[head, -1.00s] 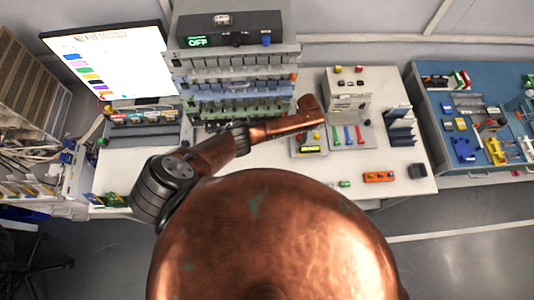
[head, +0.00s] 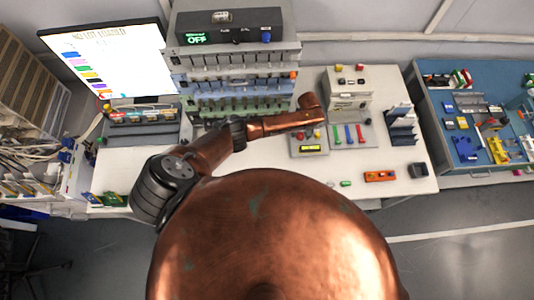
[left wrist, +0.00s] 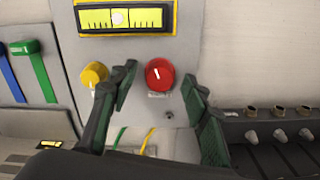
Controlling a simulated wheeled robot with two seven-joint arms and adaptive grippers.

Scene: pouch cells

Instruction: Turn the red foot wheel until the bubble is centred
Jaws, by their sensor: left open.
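The red foot wheel (left wrist: 159,74) shows in the left wrist view as a round knob with a white pointer line, on a grey panel. A yellow knob (left wrist: 94,74) sits to its left. Above them is a yellow level window (left wrist: 97,19) with a pale round bubble (left wrist: 119,18) near its middle, between dark lines. My left gripper (left wrist: 160,92) is open, its dark green-padded fingers on either side of the red wheel in the picture; I cannot tell whether they touch it. In the head view the level window (head: 311,148) shows below my arm's end. My right gripper is not in view.
Green (left wrist: 42,72) and blue levers stand on the neighbouring panel.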

